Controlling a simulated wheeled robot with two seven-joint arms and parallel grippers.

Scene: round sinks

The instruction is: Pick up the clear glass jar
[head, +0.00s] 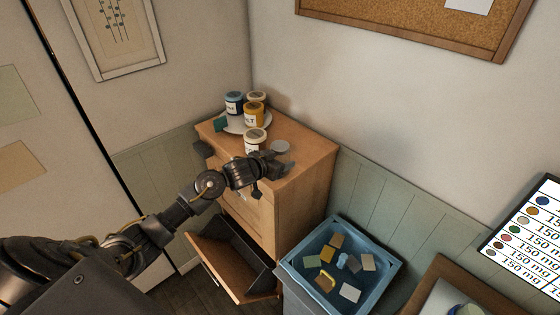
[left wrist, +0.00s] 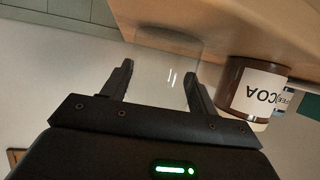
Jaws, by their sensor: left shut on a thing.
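The clear glass jar (left wrist: 166,62) shows faintly between the fingers in the left wrist view, with small highlights on its side. In the head view its greyish round top (head: 280,147) shows at the right front of the wooden cabinet top. My left gripper (head: 277,163) reaches over the cabinet's front edge. Its fingers (left wrist: 158,80) stand apart on either side of the jar and are shut on it. I cannot tell whether the jar is touching the cabinet top. My right gripper is not in view.
Several lidded jars (head: 254,112) stand on a round tray (head: 233,128) behind. An open drawer (head: 236,258) juts below, beside a blue bin (head: 384,275) holding several blocks.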

